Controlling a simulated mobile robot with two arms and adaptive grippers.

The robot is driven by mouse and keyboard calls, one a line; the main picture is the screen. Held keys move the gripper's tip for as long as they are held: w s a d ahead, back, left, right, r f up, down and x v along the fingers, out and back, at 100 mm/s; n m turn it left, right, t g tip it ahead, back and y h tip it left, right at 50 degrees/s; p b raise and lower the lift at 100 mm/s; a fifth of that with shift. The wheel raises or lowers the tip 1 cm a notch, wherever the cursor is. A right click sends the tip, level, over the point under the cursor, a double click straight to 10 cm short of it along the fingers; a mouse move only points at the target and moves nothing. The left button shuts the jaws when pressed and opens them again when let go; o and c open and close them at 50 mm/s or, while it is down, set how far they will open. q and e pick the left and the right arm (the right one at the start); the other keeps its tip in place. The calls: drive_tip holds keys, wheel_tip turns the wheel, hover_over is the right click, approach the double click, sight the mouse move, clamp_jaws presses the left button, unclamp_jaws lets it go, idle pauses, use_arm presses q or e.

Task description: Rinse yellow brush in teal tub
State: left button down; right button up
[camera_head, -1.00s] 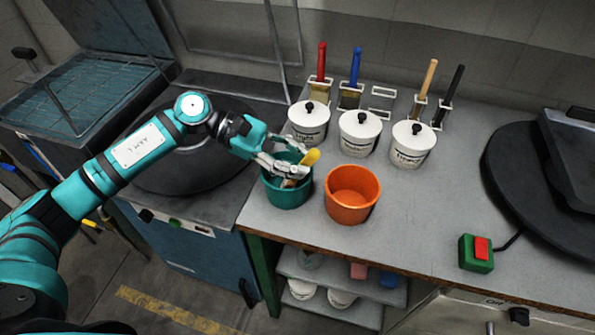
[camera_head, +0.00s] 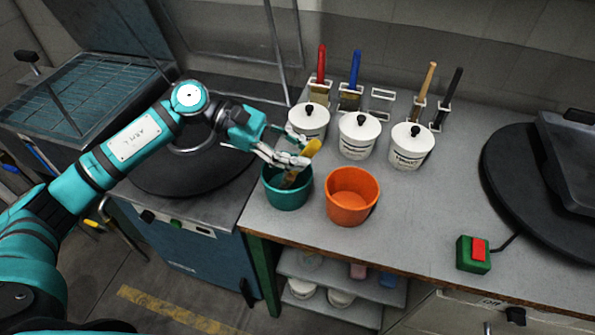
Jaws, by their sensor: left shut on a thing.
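The teal tub (camera_head: 287,198) stands near the left front corner of the grey table. My left gripper (camera_head: 304,153) is above the tub's rim and shut on the yellow brush (camera_head: 313,147). The brush is tilted, with its yellow handle end sticking up past the fingers. Its lower end (camera_head: 290,178) points down at the tub opening; how deep it reaches is hard to tell. My right gripper is not in view.
An orange tub (camera_head: 352,195) stands just right of the teal tub. Lidded white pots (camera_head: 359,134) stand behind, with red (camera_head: 321,64) and blue (camera_head: 355,68) brushes and others in holders. A green box with a red button (camera_head: 473,254) sits at right.

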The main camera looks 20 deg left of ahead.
use_arm(q)
drive_tip(key=shift+r+p, duration=1.35)
drive_tip(key=shift+r, duration=3.05)
wheel_tip(320, 180, up, 4)
drive_tip(key=shift+f+p, duration=0.1)
drive_tip(key=shift+p, duration=0.4)
